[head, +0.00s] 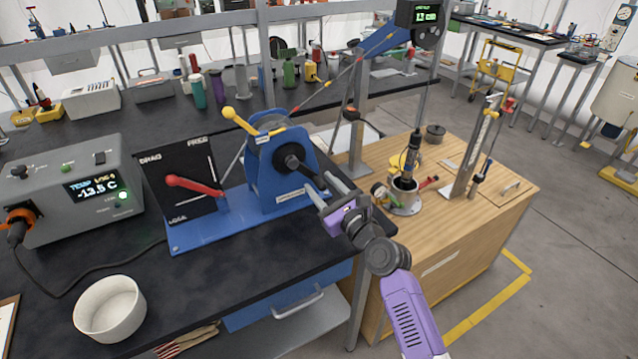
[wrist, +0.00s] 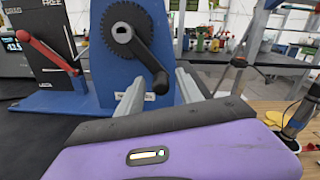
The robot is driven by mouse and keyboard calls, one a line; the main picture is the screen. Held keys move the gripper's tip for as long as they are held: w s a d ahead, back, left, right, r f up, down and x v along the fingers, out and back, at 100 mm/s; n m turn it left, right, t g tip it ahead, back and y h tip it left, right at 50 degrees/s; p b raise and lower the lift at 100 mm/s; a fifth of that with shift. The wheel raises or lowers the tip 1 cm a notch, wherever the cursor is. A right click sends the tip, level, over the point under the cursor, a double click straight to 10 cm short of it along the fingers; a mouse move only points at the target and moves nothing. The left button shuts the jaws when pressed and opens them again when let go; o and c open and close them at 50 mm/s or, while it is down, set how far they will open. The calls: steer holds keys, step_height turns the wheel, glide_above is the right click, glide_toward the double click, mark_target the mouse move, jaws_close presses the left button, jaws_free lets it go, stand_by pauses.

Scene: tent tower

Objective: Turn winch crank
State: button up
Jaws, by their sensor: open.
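The winch (head: 270,170) is a blue housing on a blue base plate on the black bench. Its black crank (head: 302,169) runs from a round hub down to the right, towards my gripper. In the wrist view the crank (wrist: 146,58) hangs down and right from the hub, and its lower end appears between my two fingers. My gripper (head: 333,192), with a purple body, is open at the right side of the winch. Its grey fingers also show in the wrist view (wrist: 160,90). I cannot tell whether a finger touches the crank.
A red drag lever (head: 195,185) on a black panel stands left of the winch, with a yellow lever (head: 243,122) above. A temperature box (head: 75,185) and white bowl (head: 110,308) sit on the left. A wooden cabinet (head: 480,215) stands at the right, close to my arm.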

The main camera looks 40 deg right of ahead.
steer(key=shift+w+d, duration=0.15)
steer(key=shift+w, duration=0.4)
jaws_close()
stand_by(1.1)
